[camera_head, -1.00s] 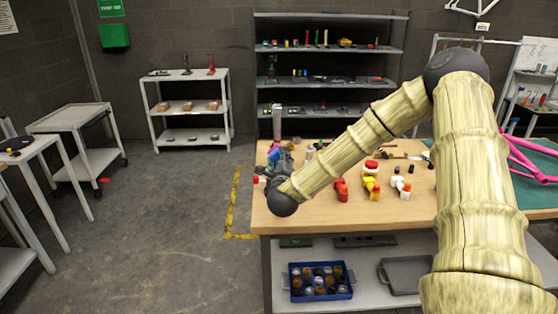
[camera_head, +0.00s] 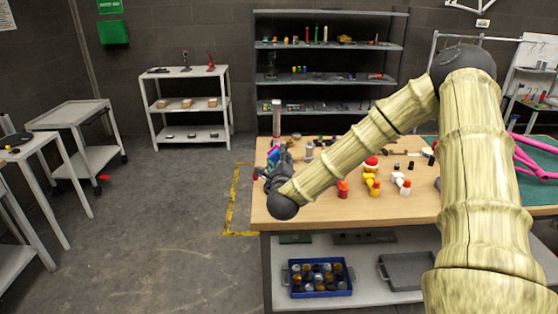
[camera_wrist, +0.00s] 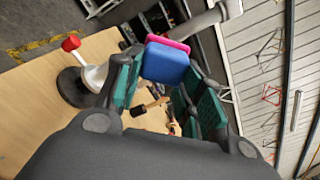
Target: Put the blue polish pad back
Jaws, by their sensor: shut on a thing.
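The blue polish pad (camera_wrist: 165,62) has a pink layer along its top edge. It is held between the green-lined fingers of my gripper (camera_wrist: 166,82), which is shut on it. In the head view, my gripper (camera_head: 277,165) is above the left edge of the wooden worktable (camera_head: 350,212). The pad shows there only as a small patch of blue and pink, partly hidden by the gripper. The place where the pad belongs cannot be made out.
A grey upright cylinder (camera_head: 276,118) stands behind the gripper, and a red-knobbed tool (camera_wrist: 72,44) stands close by. Red and yellow bottles (camera_head: 370,180) stand at the table's middle. A blue crate (camera_head: 320,291) is on the lower shelf. Floor to the left is open.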

